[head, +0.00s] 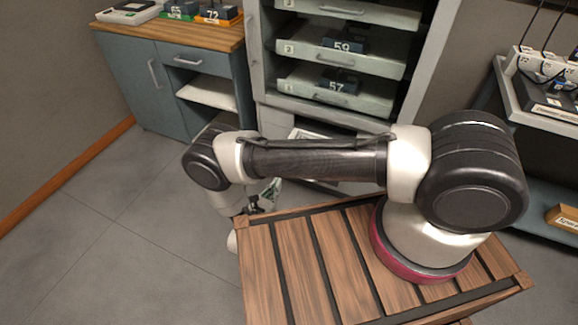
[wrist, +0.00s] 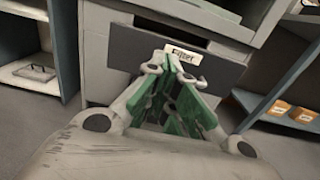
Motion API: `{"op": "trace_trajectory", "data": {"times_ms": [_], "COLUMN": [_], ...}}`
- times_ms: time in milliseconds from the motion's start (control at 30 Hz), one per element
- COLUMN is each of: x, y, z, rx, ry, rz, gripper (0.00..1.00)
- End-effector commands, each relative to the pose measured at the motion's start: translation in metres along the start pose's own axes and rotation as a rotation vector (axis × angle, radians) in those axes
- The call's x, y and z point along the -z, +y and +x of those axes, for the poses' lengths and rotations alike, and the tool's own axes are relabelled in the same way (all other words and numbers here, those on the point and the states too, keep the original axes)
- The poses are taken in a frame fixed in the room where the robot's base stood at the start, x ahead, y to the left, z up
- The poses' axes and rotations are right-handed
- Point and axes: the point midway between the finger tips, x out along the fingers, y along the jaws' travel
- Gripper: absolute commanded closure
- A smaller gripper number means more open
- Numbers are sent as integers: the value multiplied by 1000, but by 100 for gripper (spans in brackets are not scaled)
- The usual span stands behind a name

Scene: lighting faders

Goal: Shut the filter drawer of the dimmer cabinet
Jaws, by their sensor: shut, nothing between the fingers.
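The dimmer cabinet (head: 258,55) is a tall pale grey unit with open shelves, partly behind my arm in the head view. In the wrist view the filter drawer's dark front (wrist: 128,50) sits low on the cabinet and bears a white "Filter" label (wrist: 181,54). My gripper (wrist: 176,66) is shut and empty, its green-padded fingers pointing at this front just below the label. I cannot tell whether the tips touch it. In the head view my gripper (head: 262,200) is mostly hidden behind my arm. How far the drawer stands out is unclear.
Pulled-out trays with dark modules numbered 59 (head: 342,46) and 57 (head: 338,86) are above. A blue-grey side cabinet (head: 140,85) with a wooden top stands left. A shelf unit (head: 510,100) stands right. Grey floor (head: 130,220) is clear at left.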

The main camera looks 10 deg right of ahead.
Motion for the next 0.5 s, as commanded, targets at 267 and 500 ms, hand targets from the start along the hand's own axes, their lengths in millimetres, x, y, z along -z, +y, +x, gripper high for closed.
{"op": "trace_trajectory", "data": {"times_ms": [267, 500], "x": [0, 0], "y": [-2, -2], "z": [62, 102], "rx": [9, 7], "ry": [1, 1], "rz": [0, 1], "gripper": [100, 100]}}
